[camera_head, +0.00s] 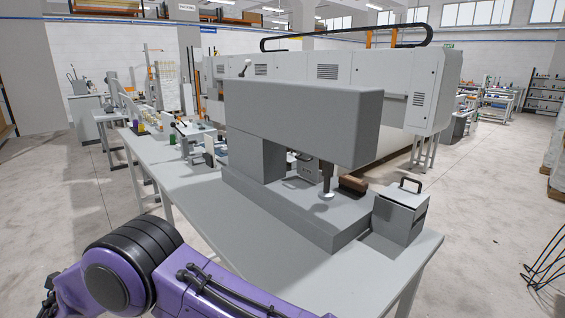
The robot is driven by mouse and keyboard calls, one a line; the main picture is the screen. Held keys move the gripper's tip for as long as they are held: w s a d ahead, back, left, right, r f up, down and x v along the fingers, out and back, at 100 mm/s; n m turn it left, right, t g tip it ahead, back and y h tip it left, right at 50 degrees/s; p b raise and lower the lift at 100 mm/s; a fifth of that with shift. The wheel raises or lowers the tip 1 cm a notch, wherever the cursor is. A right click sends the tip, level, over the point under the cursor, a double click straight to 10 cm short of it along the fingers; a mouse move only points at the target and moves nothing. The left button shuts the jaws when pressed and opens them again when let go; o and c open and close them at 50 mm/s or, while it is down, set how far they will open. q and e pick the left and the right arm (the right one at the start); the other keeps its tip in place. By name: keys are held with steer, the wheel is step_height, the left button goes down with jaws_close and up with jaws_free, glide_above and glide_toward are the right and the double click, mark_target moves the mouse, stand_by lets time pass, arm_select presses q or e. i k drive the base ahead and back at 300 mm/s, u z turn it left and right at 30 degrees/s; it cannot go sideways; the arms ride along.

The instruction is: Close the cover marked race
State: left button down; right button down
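A grey sewing-type machine (300,115) stands on a long grey table (225,215). A small light-grey hinged part (307,168) sits behind its needle post and seems to stand at a tilt. A grey box (399,217) with a dark handle on top stands at the machine's right end, and its top looks sloped. I cannot read the word "race" on any part, so I cannot tell which one is that cover. My purple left arm crosses the bottom left, but its gripper is out of the picture. My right gripper is not in view.
A brown block (352,185) lies on the machine base beside the needle post (327,180). A large grey gantry (370,80) stands behind. Small tools and spools crowd the table's far end. The near table surface is clear. A black wire rack (548,265) stands on the floor at right.

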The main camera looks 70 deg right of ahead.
mark_target(307, 165)
steer(key=z, duration=0.75)
steer(key=i, duration=0.95)
steer(key=z, duration=0.85)
